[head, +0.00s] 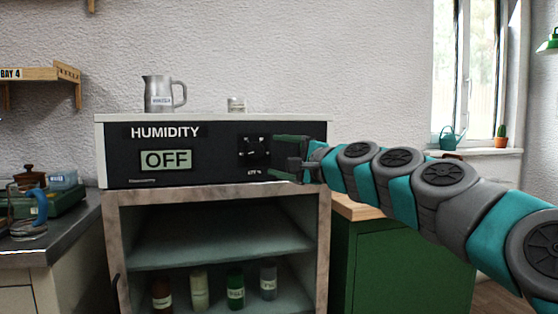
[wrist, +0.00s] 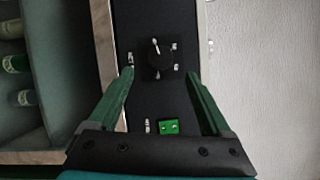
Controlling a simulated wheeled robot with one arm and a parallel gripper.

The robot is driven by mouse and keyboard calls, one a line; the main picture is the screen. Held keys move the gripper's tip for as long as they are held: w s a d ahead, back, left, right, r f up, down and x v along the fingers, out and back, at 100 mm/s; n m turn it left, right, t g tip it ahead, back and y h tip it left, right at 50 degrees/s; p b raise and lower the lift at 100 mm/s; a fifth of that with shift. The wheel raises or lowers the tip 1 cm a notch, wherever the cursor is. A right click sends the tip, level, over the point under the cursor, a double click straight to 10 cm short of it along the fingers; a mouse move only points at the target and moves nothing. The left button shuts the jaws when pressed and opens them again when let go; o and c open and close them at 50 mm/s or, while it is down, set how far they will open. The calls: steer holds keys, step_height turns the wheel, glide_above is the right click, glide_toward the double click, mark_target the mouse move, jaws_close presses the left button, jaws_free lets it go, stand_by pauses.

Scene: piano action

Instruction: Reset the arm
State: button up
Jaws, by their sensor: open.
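My gripper (head: 276,156) is open in front of the right side of the black humidity panel (head: 215,175). The head view shows its two fingers around the area of a round black knob (head: 256,148). In the wrist view, my gripper (wrist: 160,80) has its green fingers spread apart. The knob (wrist: 160,59) lies just beyond and between the fingertips there, with nothing gripped. I cannot tell whether a finger touches it. My teal and grey arm reaches in from the right in the head view.
The panel's display (head: 166,160) reads OFF. Below is an open cabinet with several bottles (head: 235,290). A green cabinet (head: 400,265) is beneath my arm. Bare wall lies above.

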steer(key=s+a+f+n+g+h, duration=0.2)
steer(key=s+f+n+g, duration=0.25)
steer(key=s+f, duration=0.65)
steer(key=s+a+f+n+g+h, duration=0.2)
steer(key=s+f+n+g, duration=0.25)
steer(key=s+f, duration=0.6)
steer(key=s+d+f+n+g+h, duration=0.1)
steer(key=s+d+f+g+h, duration=0.2)
steer(key=s+d+f, duration=0.6)
steer(key=s+d+f+n+g+h, duration=0.2)
steer(key=s+d+f+g+h, duration=0.2)
steer(key=s+d+f, duration=0.5)
steer(key=s+f, duration=0.5)
steer(key=s, duration=0.1)
steer(key=shift+s+d+h, duration=0.15)
steer(key=shift+d+h, duration=0.15)
steer(key=shift+d, duration=0.05)
